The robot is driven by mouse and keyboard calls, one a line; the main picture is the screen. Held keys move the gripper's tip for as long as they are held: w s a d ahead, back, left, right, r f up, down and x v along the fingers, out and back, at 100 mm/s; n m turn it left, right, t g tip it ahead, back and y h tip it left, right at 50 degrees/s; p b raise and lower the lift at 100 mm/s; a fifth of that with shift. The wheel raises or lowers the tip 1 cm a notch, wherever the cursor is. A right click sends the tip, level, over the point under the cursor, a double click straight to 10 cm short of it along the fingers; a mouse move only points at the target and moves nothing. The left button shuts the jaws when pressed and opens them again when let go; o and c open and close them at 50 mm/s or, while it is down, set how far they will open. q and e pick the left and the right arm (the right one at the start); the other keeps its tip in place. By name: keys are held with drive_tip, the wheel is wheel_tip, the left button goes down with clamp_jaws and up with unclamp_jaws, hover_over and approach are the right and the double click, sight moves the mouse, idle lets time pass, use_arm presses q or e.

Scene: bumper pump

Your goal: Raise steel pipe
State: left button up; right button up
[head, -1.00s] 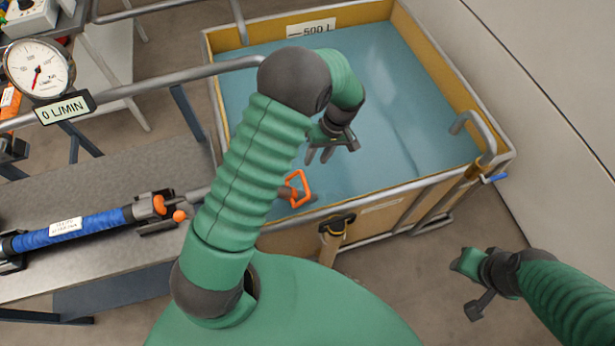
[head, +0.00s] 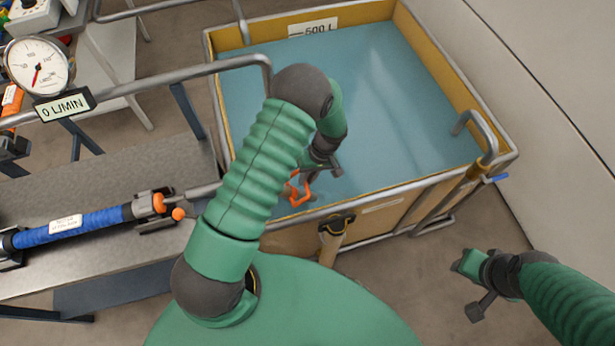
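An orange loop handle (head: 301,188) shows just inside the near wall of the water tank (head: 437,178), beside a short brownish pipe piece. A grey steel pipe (head: 205,190) runs from the blue pump toward the tank and passes behind my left arm. Another steel pipe (head: 180,77) runs from the gauge and bends down into the tank. My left gripper (head: 318,174) is down at the orange handle; its fingers overlap the handle, and whether they close on it cannot be told. My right gripper (head: 474,287) hangs over the floor at right, away from everything; its finger opening is unclear.
The blue pump (head: 80,226) lies on a grey bench (head: 110,180) at left. The gauge (head: 37,66) has a display reading 0 L/MIN. A bent pipe (head: 478,130) hooks over the tank's right rim. A wooden-handled tool (head: 332,240) hangs at the near wall.

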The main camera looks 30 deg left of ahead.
use_arm(q)
clamp_jaws()
drive_tip(key=shift+w+r, duration=0.1)
drive_tip(key=shift+w, duration=0.1)
idle(1.1)
